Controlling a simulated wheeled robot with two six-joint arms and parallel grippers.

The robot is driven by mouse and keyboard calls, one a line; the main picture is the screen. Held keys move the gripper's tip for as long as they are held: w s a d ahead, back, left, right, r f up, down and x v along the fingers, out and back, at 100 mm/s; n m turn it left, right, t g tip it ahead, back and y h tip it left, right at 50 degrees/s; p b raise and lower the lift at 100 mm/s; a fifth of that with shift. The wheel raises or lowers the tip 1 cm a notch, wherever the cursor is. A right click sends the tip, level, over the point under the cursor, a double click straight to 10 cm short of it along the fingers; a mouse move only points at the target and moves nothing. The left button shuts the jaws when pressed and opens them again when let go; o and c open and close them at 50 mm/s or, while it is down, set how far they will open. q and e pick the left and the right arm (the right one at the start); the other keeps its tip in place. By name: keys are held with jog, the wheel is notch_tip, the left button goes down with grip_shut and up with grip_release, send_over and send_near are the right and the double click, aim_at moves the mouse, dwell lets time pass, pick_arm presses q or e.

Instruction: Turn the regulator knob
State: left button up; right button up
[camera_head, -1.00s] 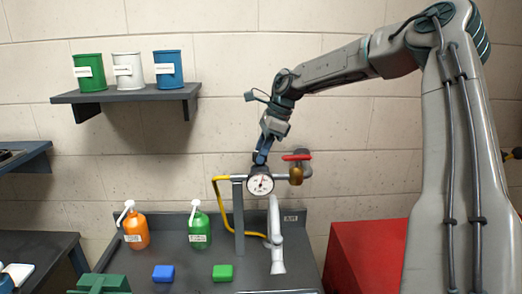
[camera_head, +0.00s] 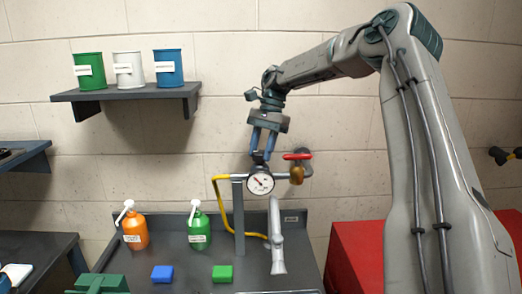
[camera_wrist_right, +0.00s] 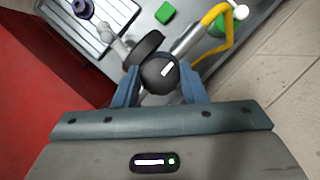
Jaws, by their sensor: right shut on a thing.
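The regulator knob (camera_wrist_right: 159,74) is a dark round knob with a white mark, seen in the right wrist view. My right gripper (camera_wrist_right: 158,88) is shut on it, with a blue finger on each side. In the head view my right gripper (camera_head: 262,150) points down onto the top of the regulator, just behind the round white gauge (camera_head: 260,183); the knob there is mostly hidden by the fingers. The gauge sits on a metal pipe beside a red valve handle (camera_head: 297,156).
A yellow hose (camera_head: 219,205) runs left of the grey post (camera_head: 239,215). Orange (camera_head: 135,232) and green (camera_head: 199,232) bottles, a blue block (camera_head: 162,273) and a green block (camera_head: 222,273) stand on the bench. A shelf (camera_head: 125,94) holds three cans. A red cabinet (camera_head: 350,255) stands right.

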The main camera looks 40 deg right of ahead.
jog(key=shift+w+r, duration=0.1)
jog(key=shift+r, duration=0.1)
dwell(0.4)
jog(key=o, duration=0.8)
jog(key=shift+d, duration=0.1)
jog(key=shift+o, duration=0.9)
jog(key=shift+f, duration=0.15)
jog(key=shift+d+r, duration=0.1)
jog(key=shift+r, duration=0.15)
jog(key=b+v, duration=0.1)
jog(key=v, duration=0.9)
jog(key=shift+r+b, duration=0.15)
jog(key=shift+b, duration=0.2)
